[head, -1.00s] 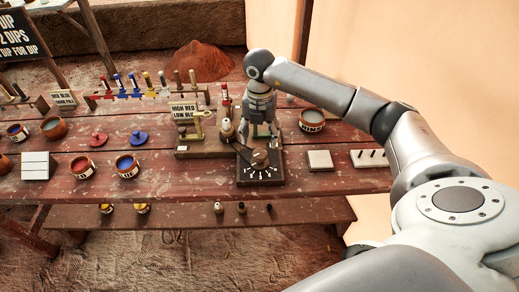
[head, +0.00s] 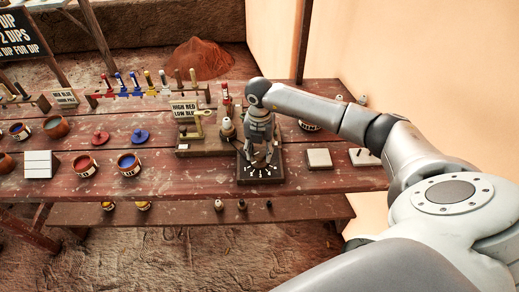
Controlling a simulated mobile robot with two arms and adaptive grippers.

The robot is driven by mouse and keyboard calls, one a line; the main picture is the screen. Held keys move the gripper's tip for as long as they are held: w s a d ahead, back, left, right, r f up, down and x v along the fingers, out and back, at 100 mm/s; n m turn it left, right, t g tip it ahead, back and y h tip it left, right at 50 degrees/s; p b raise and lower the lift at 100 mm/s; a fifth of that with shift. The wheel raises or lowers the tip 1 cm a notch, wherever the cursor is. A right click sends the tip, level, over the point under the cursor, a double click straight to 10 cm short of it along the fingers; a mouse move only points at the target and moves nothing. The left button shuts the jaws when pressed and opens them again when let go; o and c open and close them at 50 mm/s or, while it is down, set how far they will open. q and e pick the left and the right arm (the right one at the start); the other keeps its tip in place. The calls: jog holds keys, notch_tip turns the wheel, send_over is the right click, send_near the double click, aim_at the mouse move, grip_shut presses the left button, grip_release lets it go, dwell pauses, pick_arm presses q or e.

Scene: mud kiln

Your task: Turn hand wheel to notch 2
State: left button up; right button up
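The hand wheel's dark square base (head: 246,178) sits near the front edge of the red plank table, with white dial marks fanned across its front. My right gripper (head: 259,159) points down directly over the base, its fingers at the wheel. The wheel's knob is mostly hidden behind the gripper, and I cannot tell whether the fingers touch it. The fingers look spread apart. My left gripper is not in the head view.
A pale square tile (head: 319,158) lies to the right. Red (head: 84,165) and blue (head: 129,164) pots stand at left. The table (head: 190,182) is clear between the blue pot and the base.

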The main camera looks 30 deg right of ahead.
jog(key=c, duration=0.4)
jog(key=n+b, duration=0.2)
jog(key=shift+n, duration=0.3)
jog(key=shift+n+b, duration=0.95)
jog(key=shift+n, duration=0.55)
jog(key=shift+r, duration=0.1)
jog(key=o, duration=1)
jog(key=shift+o, duration=0.2)
